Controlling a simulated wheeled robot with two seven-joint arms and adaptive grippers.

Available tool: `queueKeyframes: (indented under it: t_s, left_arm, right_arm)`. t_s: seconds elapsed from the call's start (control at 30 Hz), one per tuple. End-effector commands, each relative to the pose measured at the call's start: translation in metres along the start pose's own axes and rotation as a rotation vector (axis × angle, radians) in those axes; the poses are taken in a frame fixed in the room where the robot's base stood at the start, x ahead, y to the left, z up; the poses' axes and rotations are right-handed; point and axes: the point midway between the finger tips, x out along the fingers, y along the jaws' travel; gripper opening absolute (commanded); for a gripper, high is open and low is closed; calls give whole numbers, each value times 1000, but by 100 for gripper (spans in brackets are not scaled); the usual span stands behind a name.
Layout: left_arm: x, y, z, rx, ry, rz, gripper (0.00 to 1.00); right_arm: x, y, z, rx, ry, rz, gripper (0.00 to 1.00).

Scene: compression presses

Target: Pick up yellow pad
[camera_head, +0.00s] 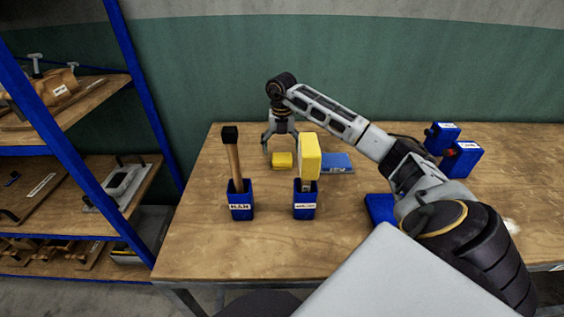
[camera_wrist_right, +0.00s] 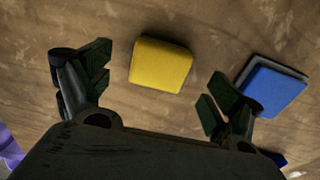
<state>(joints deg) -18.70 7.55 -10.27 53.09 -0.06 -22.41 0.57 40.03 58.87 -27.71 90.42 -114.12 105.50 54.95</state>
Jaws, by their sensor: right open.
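A small yellow pad (camera_head: 282,160) lies on the wooden table, behind the two blue holders. In the right wrist view the yellow pad (camera_wrist_right: 161,65) lies flat on the wood, just ahead of and between the two fingers. My right gripper (camera_head: 279,141) hangs over the table at the pad, pointing down. Its fingers are spread apart and empty in the right wrist view (camera_wrist_right: 155,88). I cannot tell its exact height above the pad. My left gripper does not show in either view.
A blue holder (camera_head: 241,205) carries a wood-handled tool; another blue holder (camera_head: 305,208) carries a tool with a large yellow head (camera_head: 309,156). A blue block (camera_head: 336,163) lies right of the pad. Blue items (camera_head: 461,158) stand at the right. Shelves (camera_head: 85,190) stand at the left.

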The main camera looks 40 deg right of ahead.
Motion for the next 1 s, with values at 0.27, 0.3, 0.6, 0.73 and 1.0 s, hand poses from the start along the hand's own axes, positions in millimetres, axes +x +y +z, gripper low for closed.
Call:
queueKeyframes:
  t_s: [0.27,0.3,0.6,0.73,1.0]
  left_arm:
    - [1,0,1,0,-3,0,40]
    - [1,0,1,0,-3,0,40]
    - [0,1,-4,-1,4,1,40]
    - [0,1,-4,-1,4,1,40]
    - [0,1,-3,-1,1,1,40]
  right_arm:
    - [23,-1,-5,-1,2,-2,92]
    - [26,-1,-6,-1,1,-2,92]
    - [47,-2,-5,1,0,-1,92]
    - [47,-2,-5,1,0,-1,92]
    - [47,-1,-6,0,0,0,92]
